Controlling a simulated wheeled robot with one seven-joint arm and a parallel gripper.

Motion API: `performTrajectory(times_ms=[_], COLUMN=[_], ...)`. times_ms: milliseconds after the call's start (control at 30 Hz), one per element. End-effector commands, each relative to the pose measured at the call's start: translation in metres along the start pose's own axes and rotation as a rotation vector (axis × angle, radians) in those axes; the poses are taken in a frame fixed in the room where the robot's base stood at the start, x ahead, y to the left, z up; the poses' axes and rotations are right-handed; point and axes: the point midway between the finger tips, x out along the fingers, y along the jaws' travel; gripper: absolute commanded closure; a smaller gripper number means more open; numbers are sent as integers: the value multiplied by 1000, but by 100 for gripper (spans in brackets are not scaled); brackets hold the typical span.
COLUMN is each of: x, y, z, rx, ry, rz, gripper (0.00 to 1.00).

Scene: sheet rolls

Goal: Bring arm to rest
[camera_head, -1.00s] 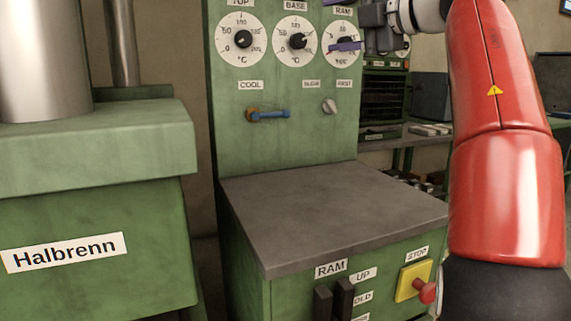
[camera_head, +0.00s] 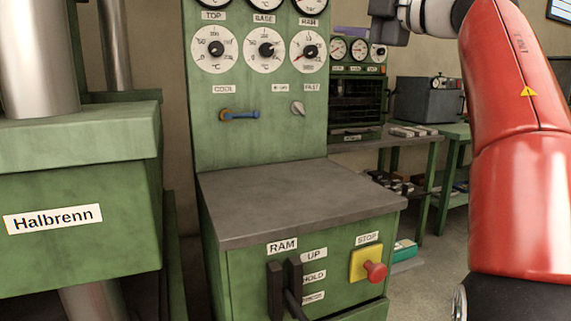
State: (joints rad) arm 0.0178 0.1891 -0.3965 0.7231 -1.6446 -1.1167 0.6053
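My gripper (camera_head: 388,28) shows at the top of the head view, right of the green control panel (camera_head: 260,124) and apart from it in the picture. Only its dark grey body shows clearly. Its fingers are cut off or too small to make out, so I cannot tell whether it is open or shut, and I see nothing clearly held. My red arm (camera_head: 505,90) runs down the right side from the pale wrist (camera_head: 437,16).
A green press marked Halbrenn (camera_head: 80,245) stands at left. The grey ledge (camera_head: 290,195) is bare. Below it are black RAM levers (camera_head: 285,285) and a red stop button (camera_head: 375,271). Behind stand an oven (camera_head: 357,105), a grey box (camera_head: 428,100) and benches. Floor shows at right.

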Motion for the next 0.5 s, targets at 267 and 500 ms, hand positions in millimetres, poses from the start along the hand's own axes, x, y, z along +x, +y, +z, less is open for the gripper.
performTrajectory(times_ms=[267,500], x=[-33,-96], y=[38,19], z=[19,58], rx=[179,538], ry=[-120,-412], rz=[279,547], gripper=[41,41])
